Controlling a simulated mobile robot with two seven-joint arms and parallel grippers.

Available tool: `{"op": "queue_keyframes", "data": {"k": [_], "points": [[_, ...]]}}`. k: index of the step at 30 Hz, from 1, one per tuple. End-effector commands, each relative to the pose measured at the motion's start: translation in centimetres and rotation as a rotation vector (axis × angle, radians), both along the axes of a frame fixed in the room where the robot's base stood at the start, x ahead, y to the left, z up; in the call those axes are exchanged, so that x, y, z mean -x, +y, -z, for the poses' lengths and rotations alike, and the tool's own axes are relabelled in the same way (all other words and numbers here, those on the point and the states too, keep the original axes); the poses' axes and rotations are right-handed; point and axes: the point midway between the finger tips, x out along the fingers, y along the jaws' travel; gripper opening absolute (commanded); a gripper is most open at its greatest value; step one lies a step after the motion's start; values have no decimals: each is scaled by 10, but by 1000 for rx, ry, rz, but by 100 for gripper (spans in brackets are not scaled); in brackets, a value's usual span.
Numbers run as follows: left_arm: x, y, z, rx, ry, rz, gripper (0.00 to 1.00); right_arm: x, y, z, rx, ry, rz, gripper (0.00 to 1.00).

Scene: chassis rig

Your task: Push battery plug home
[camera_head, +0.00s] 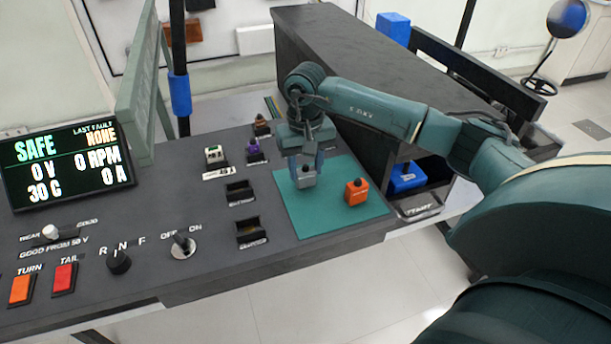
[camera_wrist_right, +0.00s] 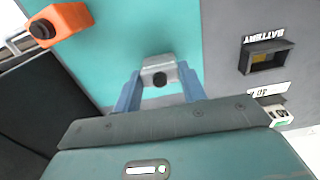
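A grey plug (camera_head: 306,179) with a dark knob on top is on or just above the teal mat (camera_head: 345,217). My right gripper (camera_head: 306,163) points down over it, with one finger on each side. In the right wrist view the grey plug (camera_wrist_right: 154,68) is between the two blue fingertips (camera_wrist_right: 160,84); I cannot tell whether they press on it. The socket labelled BATTERY (camera_wrist_right: 267,58) is apart from the plug, right of the mat in that view. It looks empty. My left gripper is not in view.
An orange plug (camera_head: 357,192) stands on the mat beside the grey one. Two dark sockets (camera_head: 240,193) (camera_head: 251,231) lie left of the mat. A white-green socket (camera_head: 214,155) and a purple plug (camera_head: 254,149) are behind. The display (camera_head: 67,163) reads SAFE, 0 V.

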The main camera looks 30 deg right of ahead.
Motion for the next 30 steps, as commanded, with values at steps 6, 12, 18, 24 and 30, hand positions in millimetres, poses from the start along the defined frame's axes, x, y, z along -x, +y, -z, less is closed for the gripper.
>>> {"op": "queue_keyframes", "data": {"k": [6, 12, 18, 24, 30], "points": [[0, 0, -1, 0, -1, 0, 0, 0, 0, 0, 0, 0, 0, 23], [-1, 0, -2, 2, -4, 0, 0, 0, 0, -1, 0, -1, 0, 16], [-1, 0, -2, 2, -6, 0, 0, -1, 0, -9, 0, -2, 0, 16], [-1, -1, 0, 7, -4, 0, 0, -1, 0, -47, 1, -7, 0, 16], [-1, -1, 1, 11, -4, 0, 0, -1, 0, -83, 0, -4, 0, 16]]}}
